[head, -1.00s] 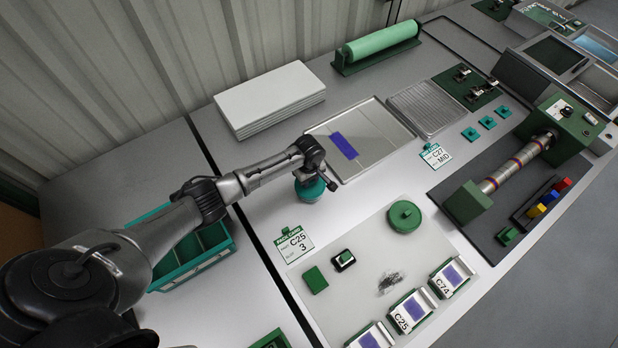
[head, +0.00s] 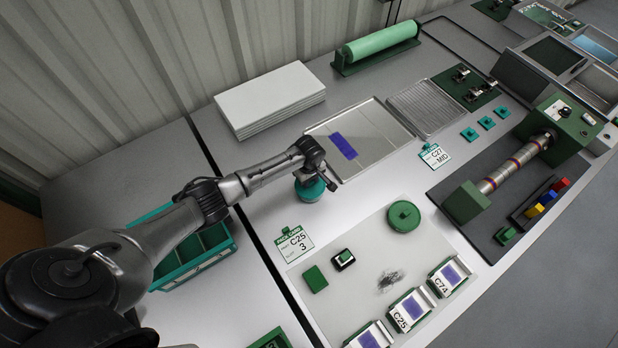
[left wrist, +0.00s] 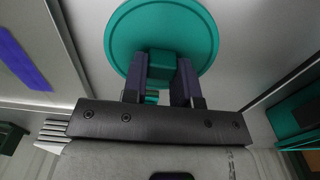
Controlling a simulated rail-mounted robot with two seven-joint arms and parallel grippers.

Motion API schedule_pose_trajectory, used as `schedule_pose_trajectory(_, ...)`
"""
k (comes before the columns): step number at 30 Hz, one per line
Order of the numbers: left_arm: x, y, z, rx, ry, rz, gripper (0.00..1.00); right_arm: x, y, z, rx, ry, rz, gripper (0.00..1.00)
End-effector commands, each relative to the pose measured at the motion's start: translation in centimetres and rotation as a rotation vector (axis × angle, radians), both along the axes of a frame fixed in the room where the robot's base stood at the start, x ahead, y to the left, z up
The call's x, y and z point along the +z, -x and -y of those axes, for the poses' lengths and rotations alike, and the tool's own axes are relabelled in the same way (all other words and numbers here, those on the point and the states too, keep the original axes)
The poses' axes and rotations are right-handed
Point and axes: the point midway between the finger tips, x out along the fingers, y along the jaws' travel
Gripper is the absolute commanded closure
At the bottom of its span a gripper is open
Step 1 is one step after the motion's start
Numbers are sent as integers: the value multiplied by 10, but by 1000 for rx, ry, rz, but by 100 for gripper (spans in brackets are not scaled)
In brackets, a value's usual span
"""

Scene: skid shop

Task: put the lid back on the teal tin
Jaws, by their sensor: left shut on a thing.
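A round teal lid (left wrist: 125,38) with a square knob (left wrist: 162,62) fills the top of the left wrist view. My left gripper (left wrist: 161,84) is shut on the knob, with one finger on each side. In the head view my left gripper (head: 320,176) points down over a round teal thing (head: 309,191), the lid or tin, at the near edge of the clear tray. The gripper and wrist hide part of it. I cannot tell whether the lid is seated on the tin or held just above it. My right gripper is not in view.
A clear tray (head: 375,158) with a purple strip lies just behind. A white stack (head: 270,98) stands farther back. A green round lidded thing (head: 403,216) and small blocks sit on the pale mat (head: 345,300) in front. A teal divided bin (head: 190,262) is partly under my left arm.

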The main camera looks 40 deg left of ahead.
Motion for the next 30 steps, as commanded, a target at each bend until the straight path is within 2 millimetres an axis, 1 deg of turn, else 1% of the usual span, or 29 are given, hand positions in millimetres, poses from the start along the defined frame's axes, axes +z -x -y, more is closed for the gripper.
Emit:
schedule_pose_trajectory(9,0,0,0,0,0,0,96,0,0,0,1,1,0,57)
schedule_pose_trajectory(10,0,0,0,0,0,0,70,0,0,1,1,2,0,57)
schedule_pose_trajectory(18,0,0,0,0,0,0,45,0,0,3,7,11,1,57)
schedule_pose_trajectory(23,0,0,0,0,0,0,44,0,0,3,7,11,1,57)
schedule_pose_trajectory(30,0,0,0,0,0,-1,21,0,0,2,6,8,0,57)
